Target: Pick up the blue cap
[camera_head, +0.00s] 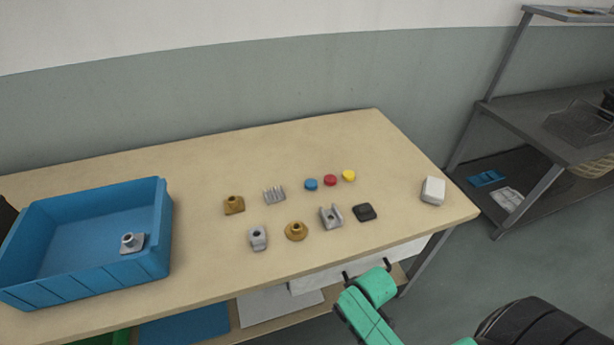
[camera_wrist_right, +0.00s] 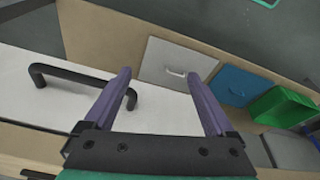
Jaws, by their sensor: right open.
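The blue cap (camera_head: 311,184) is a small round disc lying on the wooden table (camera_head: 300,146). A red cap (camera_head: 330,180) and a yellow cap (camera_head: 349,175) lie in a row to its right. My right arm comes in at the lower right of the head view, in front of the table's front edge and apart from the cap. In the right wrist view my right gripper (camera_wrist_right: 162,100) is open and empty, with its two purple fingers spread before a white drawer front. The blue cap is not in the wrist view. My left gripper does not show.
A blue bin (camera_head: 165,230) holding a grey part (camera_head: 132,242) stands at the left. Several metal and brass parts and a black cap (camera_head: 365,212) lie near the caps. A white block (camera_head: 433,190) sits at the right end. The wrist view shows a black drawer handle (camera_wrist_right: 85,82).

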